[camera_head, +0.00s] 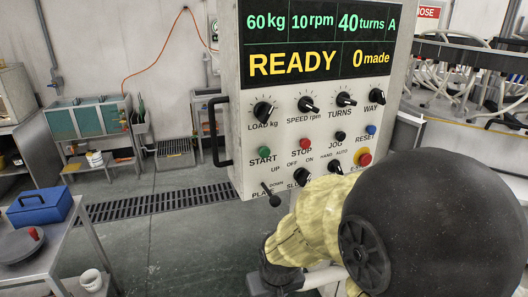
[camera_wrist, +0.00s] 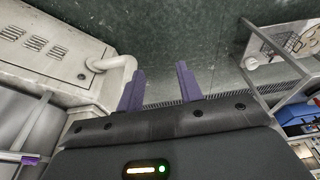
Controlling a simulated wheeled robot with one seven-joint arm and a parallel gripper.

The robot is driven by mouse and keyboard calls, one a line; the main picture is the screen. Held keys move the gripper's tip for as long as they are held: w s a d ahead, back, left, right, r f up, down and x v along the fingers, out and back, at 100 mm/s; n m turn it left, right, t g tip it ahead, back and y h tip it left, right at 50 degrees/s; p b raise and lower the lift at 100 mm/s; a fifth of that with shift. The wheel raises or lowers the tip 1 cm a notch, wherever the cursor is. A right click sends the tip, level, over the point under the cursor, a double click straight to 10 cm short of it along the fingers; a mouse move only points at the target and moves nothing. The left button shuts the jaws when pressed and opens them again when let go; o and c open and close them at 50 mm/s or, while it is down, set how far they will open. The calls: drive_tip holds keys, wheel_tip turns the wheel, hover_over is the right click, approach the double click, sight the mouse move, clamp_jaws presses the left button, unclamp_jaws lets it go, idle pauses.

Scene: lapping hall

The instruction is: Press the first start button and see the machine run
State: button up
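The control panel (camera_head: 223,100) hangs upright in the middle of the head view. Its display (camera_head: 315,40) reads 60 kg, 10 rpm, 40 turns, A, READY and 0 made. The green START button (camera_head: 264,151) is at the panel's left, with the red STOP button (camera_head: 305,143) to its right. In the wrist view my gripper (camera_wrist: 160,85) is open, its two purple fingers apart with nothing between them. It points towards the grey floor, and the START button is not in that view. In the head view my arm covers the panel's lower right, and I cannot make out the fingers.
Dials (camera_head: 306,103) and the plate lever (camera_head: 272,196) are near START. A black handle (camera_head: 212,130) juts from the panel's left side. A table with a blue box (camera_head: 40,206) stands at lower left. In the wrist view a pale machine cabinet (camera_wrist: 50,55) is at left.

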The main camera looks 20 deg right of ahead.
idle(0.3)
clamp_jaws()
idle(1.6)
